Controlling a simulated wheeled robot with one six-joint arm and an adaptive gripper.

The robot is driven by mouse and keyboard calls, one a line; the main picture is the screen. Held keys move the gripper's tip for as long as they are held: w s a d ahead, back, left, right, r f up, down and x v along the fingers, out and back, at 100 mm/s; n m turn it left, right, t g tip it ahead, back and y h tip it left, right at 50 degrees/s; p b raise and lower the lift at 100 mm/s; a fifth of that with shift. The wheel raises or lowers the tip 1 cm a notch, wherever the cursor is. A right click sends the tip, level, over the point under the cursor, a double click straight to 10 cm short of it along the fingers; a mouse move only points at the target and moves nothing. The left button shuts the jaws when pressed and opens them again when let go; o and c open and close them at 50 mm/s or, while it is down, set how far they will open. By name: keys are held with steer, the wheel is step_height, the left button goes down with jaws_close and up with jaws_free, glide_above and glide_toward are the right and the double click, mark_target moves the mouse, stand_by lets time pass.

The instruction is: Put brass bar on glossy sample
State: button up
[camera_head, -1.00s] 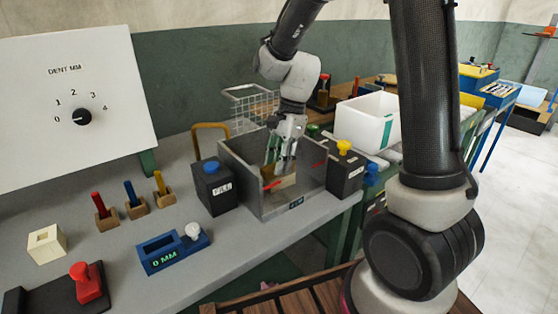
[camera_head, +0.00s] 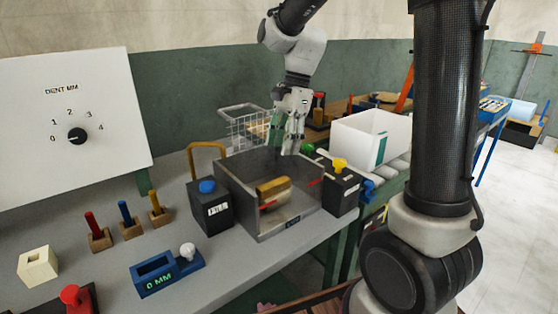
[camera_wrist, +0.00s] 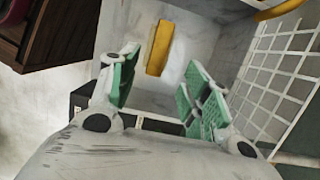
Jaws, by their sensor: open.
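The brass bar (camera_head: 273,188) is a yellow block inside the open grey box (camera_head: 236,206) on the bench. It also shows in the wrist view (camera_wrist: 160,48), ahead of and between my fingers. My gripper (camera_head: 290,148) is above the back of the box, open and empty, with its green-padded fingers apart. In the wrist view my gripper (camera_wrist: 160,85) shows both pads clear of the bar. I cannot make out a separate glossy sample; whether anything lies under the bar is unclear.
Black boxes with a blue knob (camera_head: 209,212) and a yellow knob (camera_head: 340,190) flank the grey box. A wire basket (camera_head: 245,128) stands behind it and a white bin (camera_head: 368,140) to the right. A blue gauge (camera_head: 165,272) sits at the front.

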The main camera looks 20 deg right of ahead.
steer(key=s+d+r+n+t+h, duration=0.1)
steer(key=s+d+r+n+t, duration=0.1)
steer(key=s+d+n, duration=0.4)
steer(key=s+d+r+n+t+h, duration=0.1)
steer(key=s+d+r+n+t, duration=0.2)
steer(key=s, duration=1.1)
steer(key=d+n, duration=0.3)
steer(key=n, duration=0.2)
steer(key=shift+h, duration=0.4)
